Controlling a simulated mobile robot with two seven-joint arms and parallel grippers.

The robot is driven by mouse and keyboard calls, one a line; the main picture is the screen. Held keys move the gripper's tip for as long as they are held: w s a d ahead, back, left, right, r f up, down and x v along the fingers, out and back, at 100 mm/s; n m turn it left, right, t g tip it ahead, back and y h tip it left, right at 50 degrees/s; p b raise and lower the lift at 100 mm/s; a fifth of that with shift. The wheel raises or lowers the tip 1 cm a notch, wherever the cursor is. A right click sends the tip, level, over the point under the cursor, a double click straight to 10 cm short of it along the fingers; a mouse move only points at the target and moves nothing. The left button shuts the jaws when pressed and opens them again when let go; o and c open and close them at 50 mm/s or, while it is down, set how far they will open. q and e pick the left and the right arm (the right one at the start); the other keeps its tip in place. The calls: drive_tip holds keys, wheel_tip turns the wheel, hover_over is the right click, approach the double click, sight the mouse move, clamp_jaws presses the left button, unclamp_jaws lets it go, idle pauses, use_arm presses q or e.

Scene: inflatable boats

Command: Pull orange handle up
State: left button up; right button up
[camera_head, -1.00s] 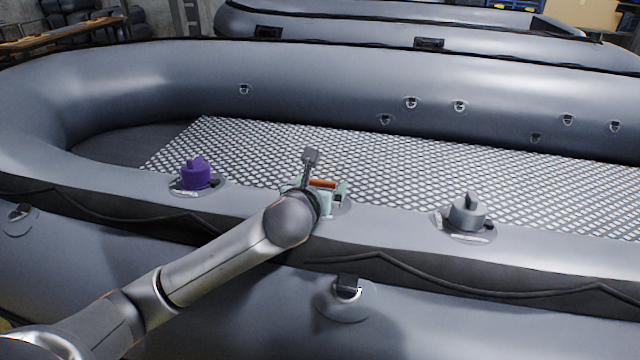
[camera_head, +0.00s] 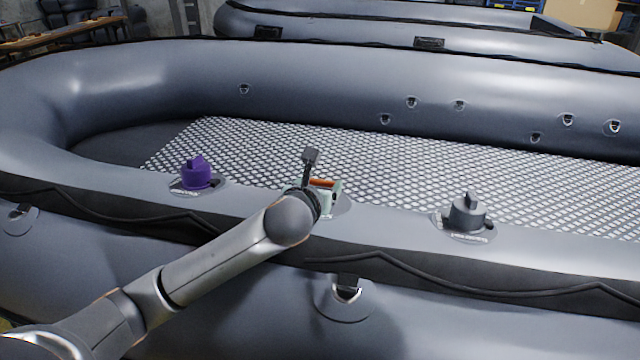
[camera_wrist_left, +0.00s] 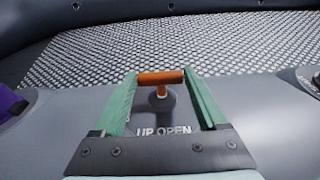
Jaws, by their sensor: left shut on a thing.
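The orange handle (camera_head: 323,183) is a short crossbar on the near tube of the grey inflatable boat. In the left wrist view the orange handle (camera_wrist_left: 160,77) sits on a short stem above a round grey base marked "UP OPEN". My left gripper (camera_head: 325,188), with pale green fingers, reaches it from the near side. In the wrist view the left gripper (camera_wrist_left: 160,80) is shut on the handle, one fingertip at each end of the bar. My wrist hides part of the base in the head view. My right gripper is not in view.
A purple valve cap (camera_head: 196,173) stands on the tube to the left and a dark grey cap (camera_head: 467,212) to the right. The boat's patterned floor (camera_head: 400,170) lies beyond, clear. A second boat (camera_head: 350,22) is behind.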

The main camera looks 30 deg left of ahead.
use_arm(q)
clamp_jaws()
drive_tip(key=shift+r, duration=0.1)
drive_tip(key=shift+w+a+r, duration=0.1)
drive_tip(key=shift+w+r, duration=0.05)
drive_tip(key=shift+r, duration=0.6)
drive_tip(key=shift+w+r, duration=0.15)
drive_tip(key=shift+r, duration=0.55)
drive_tip(key=o, duration=1.3)
unclamp_jaws()
drive_tip(key=shift+c, duration=0.2)
